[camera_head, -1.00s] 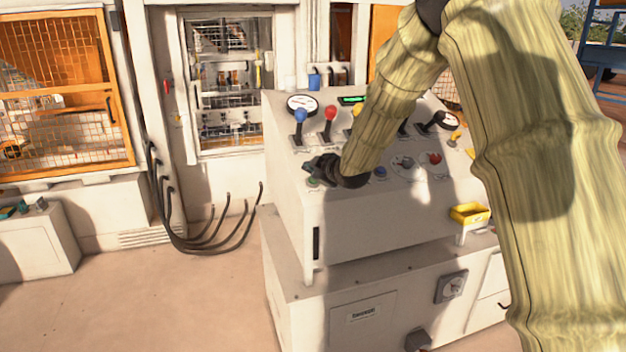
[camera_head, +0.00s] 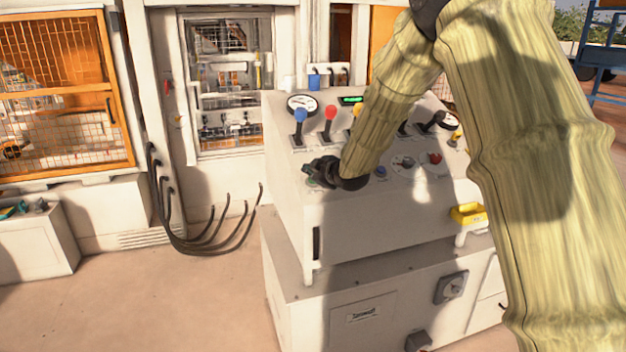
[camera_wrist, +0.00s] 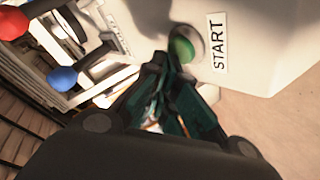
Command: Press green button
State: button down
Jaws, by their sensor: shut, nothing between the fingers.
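The green button (camera_wrist: 183,46) is round and sits in a pale ring on the white console, beside a START label (camera_wrist: 217,46), in the wrist view. My gripper (camera_wrist: 168,66) is shut and empty, its dark green fingertips right at the near edge of the button. I cannot tell whether they touch it. In the head view my gripper (camera_head: 316,170) is over the left front of the sloping console top, where it partly hides the button area.
Black cables (camera_head: 205,240) hang to the left.

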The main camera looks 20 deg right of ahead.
jog(key=shift+w+f, duration=0.15)
jog(key=shift+f, duration=0.2)
dwell(0.5)
jog(key=shift+r, duration=0.15)
jog(key=shift+s+r, duration=0.4)
jog(key=shift+r, duration=0.4)
jog(key=r+p, duration=0.1)
jog(key=s+r+p, duration=0.1)
jog(key=r, duration=0.1)
jog(key=s+r+p, duration=0.1)
jog(key=r, duration=0.1)
jog(key=shift+s+r, duration=0.2)
jog(key=shift+s, duration=0.05)
dwell(0.8)
